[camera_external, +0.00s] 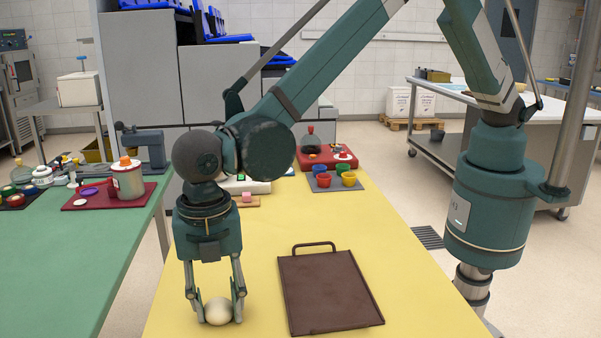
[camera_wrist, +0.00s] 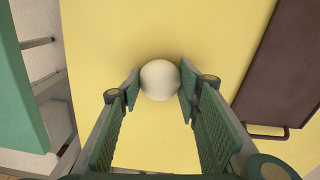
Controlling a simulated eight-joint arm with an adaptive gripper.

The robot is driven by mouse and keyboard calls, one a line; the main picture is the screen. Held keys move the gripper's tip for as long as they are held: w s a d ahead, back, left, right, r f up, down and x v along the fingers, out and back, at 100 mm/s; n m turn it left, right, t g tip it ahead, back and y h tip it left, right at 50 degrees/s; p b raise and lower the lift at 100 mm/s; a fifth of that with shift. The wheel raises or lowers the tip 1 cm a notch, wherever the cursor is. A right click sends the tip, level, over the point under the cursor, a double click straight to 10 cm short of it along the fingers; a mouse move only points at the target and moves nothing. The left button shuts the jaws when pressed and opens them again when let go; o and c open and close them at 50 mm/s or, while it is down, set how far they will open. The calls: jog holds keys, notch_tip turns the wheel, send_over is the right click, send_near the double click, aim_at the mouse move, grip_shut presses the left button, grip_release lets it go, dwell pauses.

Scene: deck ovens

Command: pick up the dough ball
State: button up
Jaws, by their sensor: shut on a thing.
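The dough ball (camera_external: 218,311) is a pale cream sphere at the front left of the yellow table (camera_external: 240,255). My gripper (camera_external: 219,305) points down over it, with one finger on each side of the ball. In the wrist view, the dough ball (camera_wrist: 160,80) sits between the green finger pads of my gripper (camera_wrist: 158,85), and the pads press on its left and right sides. The gripper is shut on the ball. Whether the ball touches the table or is slightly above it, I cannot tell.
A dark brown tray with a handle (camera_external: 328,292) lies to the right of my gripper; it also shows in the wrist view (camera_wrist: 290,70). Small colored bowls (camera_external: 336,176) stand farther back. A green table (camera_external: 75,265) is at left. Yellow surface around the ball is clear.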

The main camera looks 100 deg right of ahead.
aim_at(218, 302)
jog(key=shift+r, duration=0.1)
notch_tip(218, 302, up, 10)
jog(key=shift+f+p, duration=0.1)
jog(key=shift+p, duration=0.3)
dwell(0.4)
jog(key=shift+s, duration=0.1)
dwell(0.5)
